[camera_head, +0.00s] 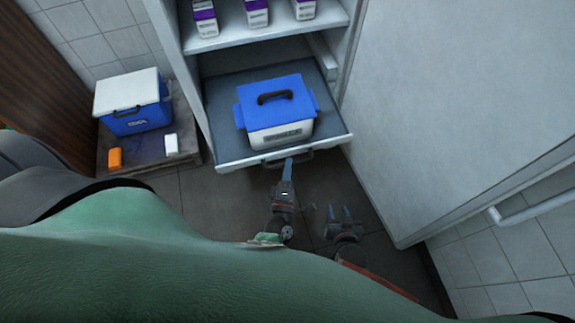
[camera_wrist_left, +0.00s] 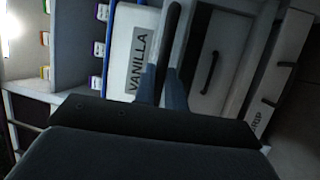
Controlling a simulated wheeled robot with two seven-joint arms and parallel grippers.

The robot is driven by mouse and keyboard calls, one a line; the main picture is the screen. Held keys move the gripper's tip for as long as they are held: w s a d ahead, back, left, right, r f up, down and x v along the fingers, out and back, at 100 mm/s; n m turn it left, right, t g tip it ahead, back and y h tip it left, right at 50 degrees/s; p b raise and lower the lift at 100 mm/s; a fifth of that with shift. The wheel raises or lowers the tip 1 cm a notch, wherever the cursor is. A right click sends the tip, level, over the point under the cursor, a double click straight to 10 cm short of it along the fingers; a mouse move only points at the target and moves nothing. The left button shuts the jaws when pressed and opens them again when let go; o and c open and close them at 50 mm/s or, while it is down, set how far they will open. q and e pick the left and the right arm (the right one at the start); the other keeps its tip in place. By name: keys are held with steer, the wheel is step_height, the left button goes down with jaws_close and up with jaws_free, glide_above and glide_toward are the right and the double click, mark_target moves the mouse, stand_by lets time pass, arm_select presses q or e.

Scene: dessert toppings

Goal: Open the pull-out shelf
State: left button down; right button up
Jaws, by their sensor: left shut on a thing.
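The pull-out shelf (camera_head: 228,158) projects from the white cabinet, with its front edge well out past the cabinet frame. A white box with a blue lid (camera_head: 275,90) and a black handle stands on it. My left gripper (camera_head: 288,164) is at the middle of the shelf's front edge, shut on the dark shelf handle (camera_head: 302,155). In the left wrist view its fingers (camera_wrist_left: 160,88) close around a dark bar, beside a white face marked VANILLA (camera_wrist_left: 139,62). My right gripper (camera_head: 339,213) is open and empty, below and right of the handle.
A fixed upper shelf (camera_head: 265,33) holds several white and purple cartons. At left, a blue cooler with a white lid (camera_head: 135,103) stands on a low platform (camera_head: 190,150), with orange and white items. A large white door (camera_head: 440,100) stands at right. Floor shows in front of the shelf.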

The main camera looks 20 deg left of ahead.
arm_select(q)
steer(key=c, duration=1.7)
jaws_free()
steer(key=v, duration=0.8)
arm_select(e)
steer(key=shift+w+r, duration=0.3)
steer(key=shift+r, duration=0.05)
steer(key=shift+s+f, duration=0.1)
